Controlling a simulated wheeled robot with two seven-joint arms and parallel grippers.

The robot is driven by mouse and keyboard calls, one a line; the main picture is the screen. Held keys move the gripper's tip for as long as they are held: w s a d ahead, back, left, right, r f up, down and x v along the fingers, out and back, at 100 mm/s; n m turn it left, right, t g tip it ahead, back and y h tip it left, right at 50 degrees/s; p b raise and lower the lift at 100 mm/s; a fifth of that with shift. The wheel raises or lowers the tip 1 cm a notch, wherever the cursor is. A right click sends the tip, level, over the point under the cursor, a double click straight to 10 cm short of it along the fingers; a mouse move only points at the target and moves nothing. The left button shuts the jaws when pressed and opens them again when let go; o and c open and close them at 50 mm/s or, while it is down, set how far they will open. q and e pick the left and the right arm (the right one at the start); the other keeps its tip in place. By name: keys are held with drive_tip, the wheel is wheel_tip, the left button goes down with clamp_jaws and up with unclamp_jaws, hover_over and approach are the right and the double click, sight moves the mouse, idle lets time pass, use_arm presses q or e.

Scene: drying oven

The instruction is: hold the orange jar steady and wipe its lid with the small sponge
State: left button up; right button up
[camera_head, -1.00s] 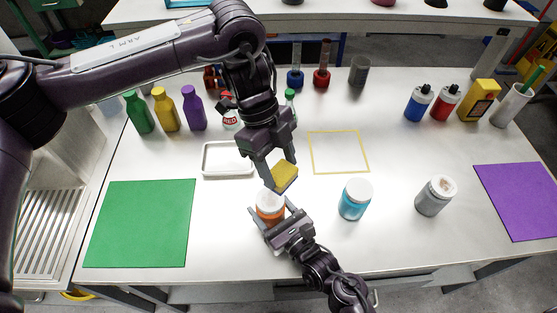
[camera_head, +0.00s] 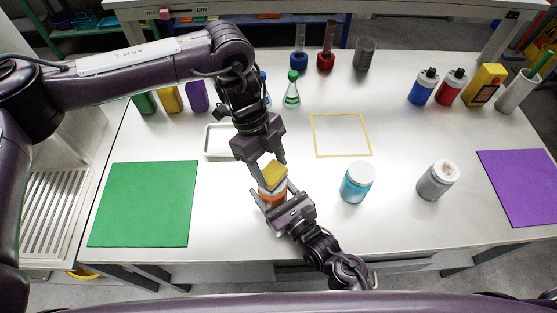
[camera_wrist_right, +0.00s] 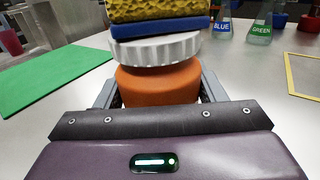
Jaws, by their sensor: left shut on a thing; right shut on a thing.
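The orange jar (camera_head: 274,196) stands upright on the table, and its white ribbed lid (camera_wrist_right: 155,48) shows in the right wrist view. My right gripper (camera_head: 271,204) is shut around the jar's orange body (camera_wrist_right: 158,84), below the lid. My left gripper (camera_head: 267,174) is shut on the small sponge (camera_head: 273,175), above the jar. In the right wrist view the sponge is yellow on top (camera_wrist_right: 160,10) with a blue underside (camera_wrist_right: 160,28). The blue side lies at the lid's top, and I see no clear gap. The sponge and left gripper hide most of the lid in the head view.
A turquoise jar (camera_head: 356,184) and a grey jar (camera_head: 436,181) stand to the right. A green mat (camera_head: 145,205) lies left, a purple mat (camera_head: 518,185) far right. A white tray (camera_head: 212,154) and a yellow square outline (camera_head: 342,155) lie behind. Bottles and flasks line the back.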

sight(280, 169)
use_arm(q)
drive_tip(key=shift+a, duration=0.7)
drive_tip(key=shift+d+r, duration=0.1)
drive_tip(key=shift+d, duration=1.45)
drive_tip(key=shift+s+d, duration=0.1)
drive_tip(key=shift+d, duration=0.25)
drive_tip(key=shift+r, duration=3.9)
drive_tip(key=shift+a, duration=0.1)
